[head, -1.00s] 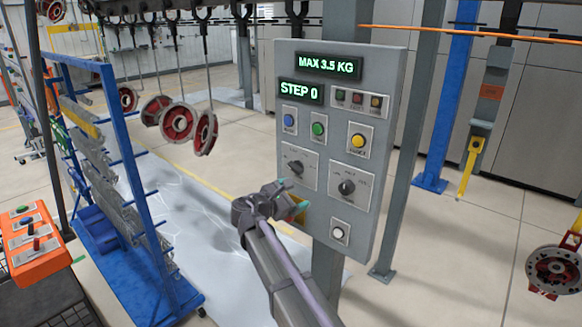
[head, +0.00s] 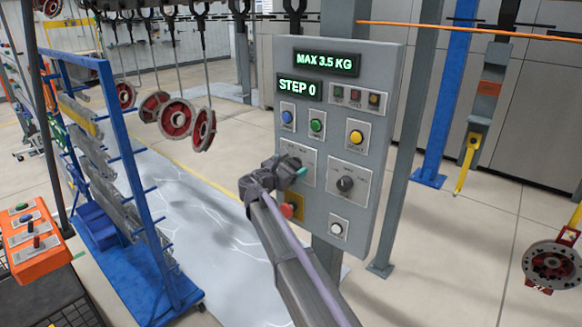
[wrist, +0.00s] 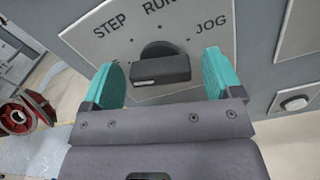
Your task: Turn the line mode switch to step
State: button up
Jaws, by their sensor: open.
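The line mode switch is a black knob (wrist: 160,68) on a pale plate marked STEP, RUN and JOG in the wrist view. Which mark it points at is hard to tell. My gripper (wrist: 164,72) is open, with one teal finger on each side of the knob and gaps between. In the head view my gripper (head: 293,168) is in front of the left knob's plate (head: 305,153) on the grey control panel (head: 385,130) and hides the knob. The panel's lower display (head: 299,88) reads STEP 0.
A second black knob (head: 345,184) sits to the right, with a white button (head: 337,229) below. A red button (head: 287,210) is just under my gripper. Blue, green and yellow buttons are above. A blue rack (head: 125,170) and hanging red wheels (head: 177,118) stand left.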

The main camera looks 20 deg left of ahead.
jog(key=c, duration=0.9)
jog(key=shift+m, duration=0.3)
jog(key=m, duration=0.9)
dwell(0.5)
jog(key=o, duration=0.9)
